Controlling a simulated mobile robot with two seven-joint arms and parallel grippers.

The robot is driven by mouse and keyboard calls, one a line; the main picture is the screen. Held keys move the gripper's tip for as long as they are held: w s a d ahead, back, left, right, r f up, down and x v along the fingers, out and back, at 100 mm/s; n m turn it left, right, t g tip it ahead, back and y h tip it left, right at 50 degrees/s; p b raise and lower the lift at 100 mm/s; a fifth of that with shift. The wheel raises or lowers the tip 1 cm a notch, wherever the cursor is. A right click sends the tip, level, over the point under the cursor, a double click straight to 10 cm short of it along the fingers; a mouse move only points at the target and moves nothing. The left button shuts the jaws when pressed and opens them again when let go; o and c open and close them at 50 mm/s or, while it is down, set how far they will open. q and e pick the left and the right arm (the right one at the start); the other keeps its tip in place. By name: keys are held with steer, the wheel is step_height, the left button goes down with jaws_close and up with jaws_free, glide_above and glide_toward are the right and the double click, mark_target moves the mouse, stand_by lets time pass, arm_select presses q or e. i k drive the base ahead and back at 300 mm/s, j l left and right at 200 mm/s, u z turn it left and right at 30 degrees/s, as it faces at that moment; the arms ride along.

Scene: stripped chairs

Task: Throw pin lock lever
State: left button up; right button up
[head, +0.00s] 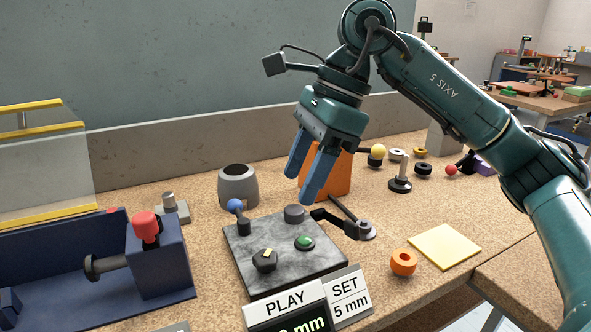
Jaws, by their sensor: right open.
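A grey control plate (270,281) lies on the bench, carrying a short lever with a blue ball (235,206), a black knob with a yellow mark (265,260), a green button (305,242) and a grey round post (294,214). A black lever arm (335,221) spans the plate's right edge. No label shows which one is the pin lock lever. My right gripper (299,186) is open and empty, its blue fingers pointing down above the back of the plate, apart from the levers. My left gripper is out of view.
A navy fixture with a red knob (146,226) and a clear guard stands left. Behind the plate are a grey cup (238,187) and an orange block (332,172).

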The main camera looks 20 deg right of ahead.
mark_target(235, 206)
steer(key=k, duration=1.5)
